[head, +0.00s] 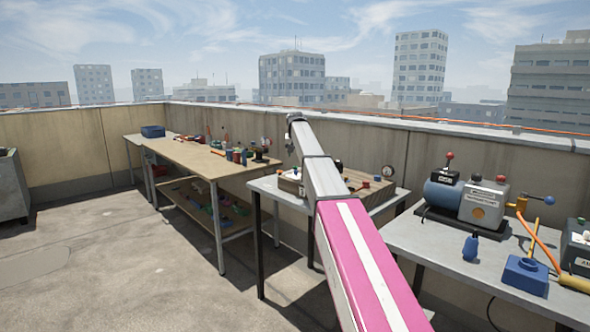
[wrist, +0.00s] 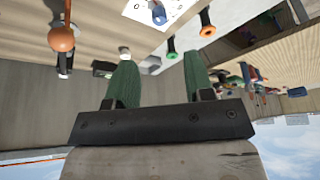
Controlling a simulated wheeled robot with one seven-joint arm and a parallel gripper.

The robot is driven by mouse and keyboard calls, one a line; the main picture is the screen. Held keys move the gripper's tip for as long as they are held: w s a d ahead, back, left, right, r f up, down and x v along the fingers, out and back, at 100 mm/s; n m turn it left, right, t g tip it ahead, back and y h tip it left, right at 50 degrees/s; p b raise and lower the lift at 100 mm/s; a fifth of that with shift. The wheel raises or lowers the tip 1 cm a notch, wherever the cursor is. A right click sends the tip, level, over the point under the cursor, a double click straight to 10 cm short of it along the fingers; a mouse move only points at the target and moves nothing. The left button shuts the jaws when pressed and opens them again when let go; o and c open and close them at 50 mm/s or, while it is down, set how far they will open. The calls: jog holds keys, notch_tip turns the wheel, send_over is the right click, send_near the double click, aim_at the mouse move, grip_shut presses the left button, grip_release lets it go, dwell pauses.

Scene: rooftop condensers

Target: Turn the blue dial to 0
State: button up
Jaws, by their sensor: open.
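A blue dial (wrist: 158,13) on a white plate (wrist: 178,8) with dark marks is at the top edge of the wrist view, partly cut off. Its setting cannot be read. My gripper (wrist: 158,68) is open and empty, with its two green fingers pointing up the picture toward the dial's side. The dial lies beyond the fingertips and apart from them. In the head view my arm crosses the middle table, and neither the gripper's fingers nor the blue dial can be made out there.
Near the fingers in the wrist view are an orange-brown ball knob (wrist: 61,39), a white knob (wrist: 124,52), and dark handles with a green ring (wrist: 172,54) and an orange ring (wrist: 207,31). A grey table (head: 425,238) with machines stands right; a wooden bench (head: 190,158) stands left.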

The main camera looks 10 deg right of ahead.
aim_at(296, 172)
jog(key=x, duration=1)
jog(key=shift+w+d+f, duration=0.1)
jog(key=shift+f, duration=0.05)
jog(key=shift+c, duration=0.3)
grip_shut()
